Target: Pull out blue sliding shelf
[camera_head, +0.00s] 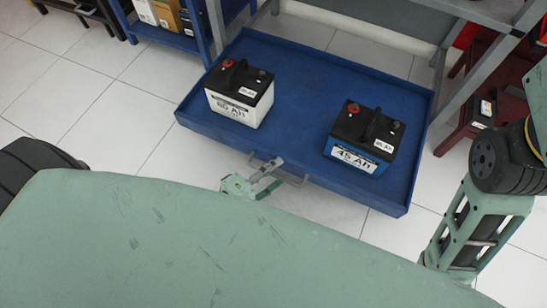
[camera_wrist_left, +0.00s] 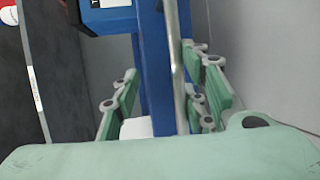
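The blue sliding shelf (camera_head: 290,75) extends out in front of the grey rack posts in the head view. It carries a white 60 Ah battery (camera_head: 240,92) on the left and a blue-and-black 45 Ah battery (camera_head: 364,136) on the right. A thin metal handle (camera_head: 299,181) is on its front face. My left gripper (camera_head: 268,174) is at the left part of this handle. In the left wrist view, the handle bar (camera_wrist_left: 177,75) runs between the separated green fingers (camera_wrist_left: 160,98), closer to the right one. My right gripper is out of view.
A blue shelf unit with boxes (camera_head: 172,14) stands at the back left. A grey rack post (camera_head: 442,68) and a dark red stand (camera_head: 463,128) are at the right. White tiled floor (camera_head: 120,110) is clear left of the shelf.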

